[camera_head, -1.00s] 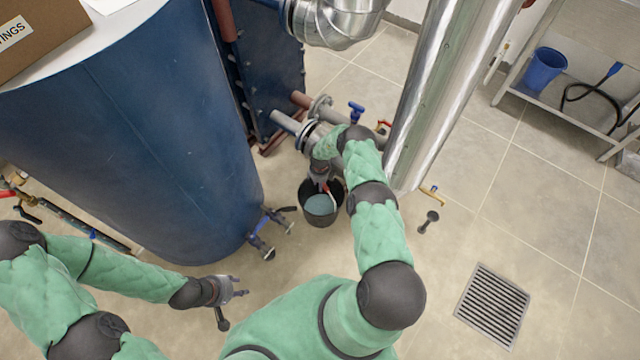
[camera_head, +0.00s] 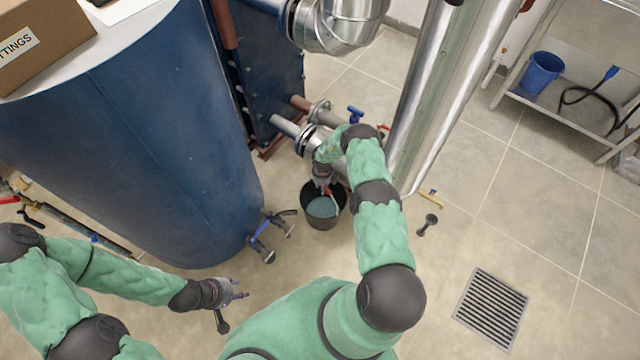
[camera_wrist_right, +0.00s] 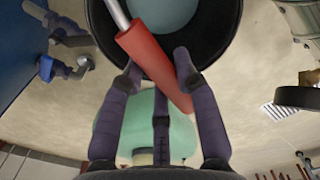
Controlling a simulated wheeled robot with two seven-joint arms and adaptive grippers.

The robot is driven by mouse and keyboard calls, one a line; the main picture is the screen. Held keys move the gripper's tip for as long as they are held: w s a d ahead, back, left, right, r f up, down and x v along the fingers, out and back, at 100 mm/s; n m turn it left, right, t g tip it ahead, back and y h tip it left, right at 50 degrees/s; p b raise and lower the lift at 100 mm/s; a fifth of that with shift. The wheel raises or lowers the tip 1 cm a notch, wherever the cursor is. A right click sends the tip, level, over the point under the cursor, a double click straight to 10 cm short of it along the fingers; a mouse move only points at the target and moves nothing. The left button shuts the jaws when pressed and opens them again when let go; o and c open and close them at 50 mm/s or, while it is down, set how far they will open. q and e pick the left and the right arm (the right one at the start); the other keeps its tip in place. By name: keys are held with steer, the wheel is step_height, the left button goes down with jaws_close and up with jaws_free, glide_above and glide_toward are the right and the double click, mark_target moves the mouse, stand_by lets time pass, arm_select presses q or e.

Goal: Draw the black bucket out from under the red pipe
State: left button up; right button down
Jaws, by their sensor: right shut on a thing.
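The black bucket (camera_head: 324,222) holds blue-grey liquid and is beside the blue tank, near the low flanged pipes. I cannot tell whether it touches the floor. A red-brown pipe end (camera_head: 300,102) shows behind it, next to the blue plate exchanger. My right gripper (camera_head: 326,186) is over the bucket, partly hidden by my wrist. In the right wrist view, its fingers (camera_wrist_right: 157,80) are closed around the red grip (camera_wrist_right: 150,60) on the bucket's wire handle. The bucket's dark rim (camera_wrist_right: 212,55) is just beyond. My left gripper (camera_head: 236,305) is open and empty, low in front of the tank.
The blue tank (camera_head: 130,140) stands left, with a blue-handled valve (camera_head: 263,238) jutting near the bucket. A thick silver pipe (camera_head: 432,90) rises to the right. A floor drain (camera_head: 490,309) and a small dark object (camera_head: 428,222) lie right; the floor between is mostly clear.

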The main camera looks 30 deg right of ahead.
steer(key=s+d+p, duration=0.2)
steer(key=s+p, duration=0.4)
steer(key=s, duration=0.3)
steer(key=shift+s+d+r+p, duration=0.3)
steer(key=shift+d+r, duration=0.05)
steer(key=shift+r, duration=0.1)
stand_by(0.3)
steer(key=shift+s, duration=0.15)
steer(key=s+a+p, duration=0.2)
steer(key=s+p, duration=1)
steer(key=shift+s+p, duration=0.35)
steer(key=shift+p, duration=0.05)
stand_by(0.6)
steer(key=shift+f, duration=0.1)
